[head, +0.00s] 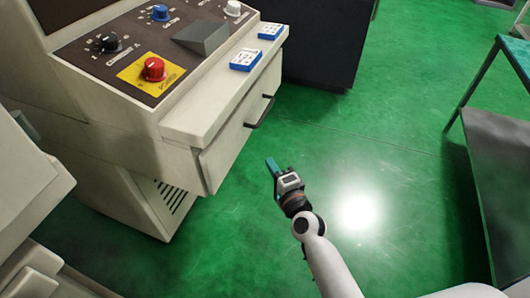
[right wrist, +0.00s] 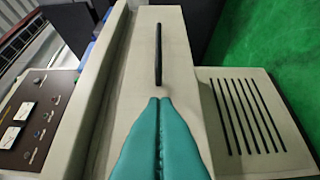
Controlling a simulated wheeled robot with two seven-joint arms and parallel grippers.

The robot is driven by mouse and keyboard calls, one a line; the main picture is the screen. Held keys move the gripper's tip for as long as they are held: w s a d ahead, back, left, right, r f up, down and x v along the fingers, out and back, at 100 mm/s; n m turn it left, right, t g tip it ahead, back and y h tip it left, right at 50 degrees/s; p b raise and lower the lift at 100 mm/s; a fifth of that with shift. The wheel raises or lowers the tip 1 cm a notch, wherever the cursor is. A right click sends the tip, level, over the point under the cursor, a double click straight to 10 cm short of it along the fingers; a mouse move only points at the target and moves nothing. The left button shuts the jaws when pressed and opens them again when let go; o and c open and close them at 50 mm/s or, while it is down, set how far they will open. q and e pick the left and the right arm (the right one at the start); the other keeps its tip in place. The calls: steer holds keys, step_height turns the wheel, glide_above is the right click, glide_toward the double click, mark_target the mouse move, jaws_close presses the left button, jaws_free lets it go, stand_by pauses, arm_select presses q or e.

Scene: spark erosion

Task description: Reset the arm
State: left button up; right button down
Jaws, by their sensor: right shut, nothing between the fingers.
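My right gripper (head: 271,164) shows in the head view over the green floor, to the right of the machine's drawer front and apart from it. In the right wrist view its two teal fingers (right wrist: 160,102) are pressed together with nothing between them. Beyond the fingertips in that view is the drawer's dark handle (right wrist: 158,55). My right arm reaches in from the bottom right. My left gripper is in neither view.
The beige machine (head: 120,100) fills the left, with knobs, a red button (head: 153,69) and two blue-white boxes (head: 245,60) on its ledge. Its drawer handle (head: 260,112) sticks out. A dark cabinet (head: 325,40) stands behind. A table (head: 500,150) stands at the right. Green floor between is clear.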

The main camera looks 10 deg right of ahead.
steer(key=shift+s, duration=0.25)
steer(key=s+f+n+g+p, duration=0.1)
steer(key=s+f+n+g, duration=0.3)
steer(key=f, duration=0.5)
steer(key=s+d+f+n+g+p, duration=0.1)
steer(key=s+f+n, duration=0.1)
steer(key=s+f, duration=0.5)
steer(key=s+f+n+g+p, duration=0.1)
steer(key=s+f+n+g, duration=0.2)
steer(key=f, duration=0.9)
steer(key=s+d+f+n+g+h+p, duration=0.1)
steer(key=s+d+f+n+g, duration=0.2)
steer(key=s, duration=0.7)
steer(key=s+d+f+n+g+h+p, duration=0.1)
steer(key=s+d+f+n+g, duration=0.1)
steer(key=s+f, duration=0.4)
steer(key=s+d+f+n+g+h+p, duration=0.1)
steer(key=s+d+f+n+g, duration=0.2)
steer(key=s, duration=1.2)
steer(key=shift+s+d+f+n+g, duration=0.35)
steer(key=shift+f+n, duration=0.25)
steer(key=shift+f, duration=0.3)
